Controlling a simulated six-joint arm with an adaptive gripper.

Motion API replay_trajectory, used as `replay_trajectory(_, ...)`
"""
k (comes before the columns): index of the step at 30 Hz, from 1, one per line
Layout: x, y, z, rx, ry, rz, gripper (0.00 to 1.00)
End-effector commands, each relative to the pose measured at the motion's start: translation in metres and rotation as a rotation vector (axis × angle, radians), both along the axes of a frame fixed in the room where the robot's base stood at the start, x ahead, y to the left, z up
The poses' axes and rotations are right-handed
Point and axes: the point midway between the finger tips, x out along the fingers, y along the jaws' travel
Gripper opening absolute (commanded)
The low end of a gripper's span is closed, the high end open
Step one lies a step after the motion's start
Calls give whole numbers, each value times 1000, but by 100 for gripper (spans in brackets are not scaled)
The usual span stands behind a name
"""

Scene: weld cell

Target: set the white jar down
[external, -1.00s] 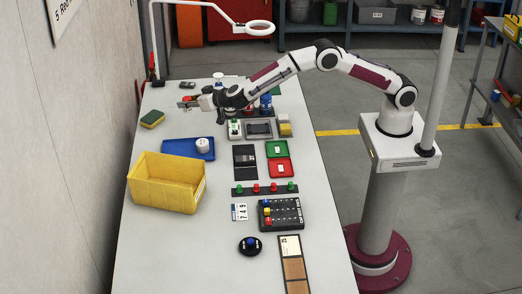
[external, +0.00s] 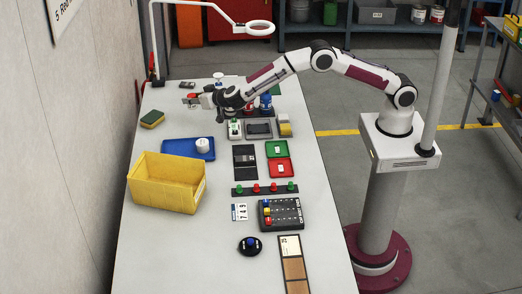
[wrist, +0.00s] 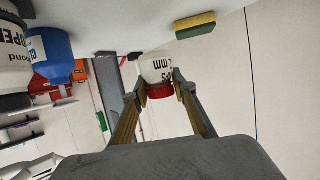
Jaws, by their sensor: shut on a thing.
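The white jar (wrist: 156,68) has a red lid and dark lettering. It shows upside down in the wrist view, between the two fingers of my gripper (wrist: 160,88), which are shut on it near the lid. In the external view my gripper (external: 205,101) is over the far part of the white table (external: 180,240), pointing left. The jar is small and partly hidden there, so I cannot tell whether its base touches the table.
A blue tray (external: 172,149) bears a white round container (external: 203,145). A yellow bin (external: 166,184) stands nearer, and a green-yellow sponge (external: 152,119) lies left of my gripper. Bottles, including a blue one (wrist: 52,55), stand close by.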

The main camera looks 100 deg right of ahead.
Motion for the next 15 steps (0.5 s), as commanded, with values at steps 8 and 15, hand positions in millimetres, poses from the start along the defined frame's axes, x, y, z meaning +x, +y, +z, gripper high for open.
replay_trajectory(8,0,0,-38,-1,2,1,4)
replay_trajectory(15,0,0,-48,0,0,0,4)
